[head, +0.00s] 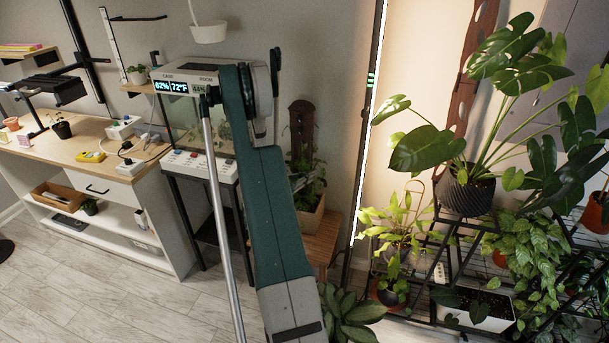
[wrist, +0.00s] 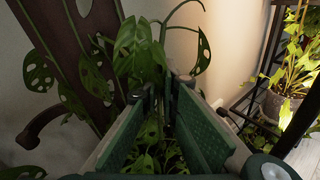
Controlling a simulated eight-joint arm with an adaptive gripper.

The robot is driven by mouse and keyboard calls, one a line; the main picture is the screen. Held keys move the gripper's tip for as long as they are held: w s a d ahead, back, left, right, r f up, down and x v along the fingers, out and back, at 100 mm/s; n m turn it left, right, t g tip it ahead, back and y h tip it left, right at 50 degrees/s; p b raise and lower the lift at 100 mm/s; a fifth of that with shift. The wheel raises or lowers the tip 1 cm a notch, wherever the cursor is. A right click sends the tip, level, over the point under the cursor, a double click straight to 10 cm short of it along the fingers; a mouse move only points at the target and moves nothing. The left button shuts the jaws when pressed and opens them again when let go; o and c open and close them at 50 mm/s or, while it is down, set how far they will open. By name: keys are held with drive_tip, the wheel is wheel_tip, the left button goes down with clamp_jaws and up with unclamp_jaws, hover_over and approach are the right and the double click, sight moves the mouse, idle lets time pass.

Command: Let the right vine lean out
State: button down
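In the wrist view a brown wooden post (wrist: 92,70) stands at the left, with a curved brown arm (wrist: 45,122) sticking out from its left side. A holed-leaf vine (wrist: 38,70) hangs on the left of the post. Another vine (wrist: 140,45) with drooping leaves and a curving upper stem stands on the right. My gripper (wrist: 162,98) is open, its green pads on either side of foliage. The right vine's leaves and stem are by the fingertips; I cannot tell whether they touch.
A wooden stool (head: 325,240) carries the planter. A tank (head: 205,125) stands left of it. A bright light strip (head: 367,130) and a black plant rack (head: 450,240) with several potted plants are on the right.

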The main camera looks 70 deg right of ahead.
drive_tip(key=s+f+m+t+y, duration=0.2)
drive_tip(key=s+f+m+t, duration=0.1)
drive_tip(key=s, duration=0.5)
drive_tip(key=shift+f+m+b, duration=0.3)
drive_tip(key=shift+f+m, duration=0.2)
drive_tip(key=c, duration=2.6)
unclamp_jaws()
drive_tip(key=shift+a, duration=0.1)
drive_tip(key=shift+v, duration=5.95)
drive_tip(key=shift+s, duration=0.1)
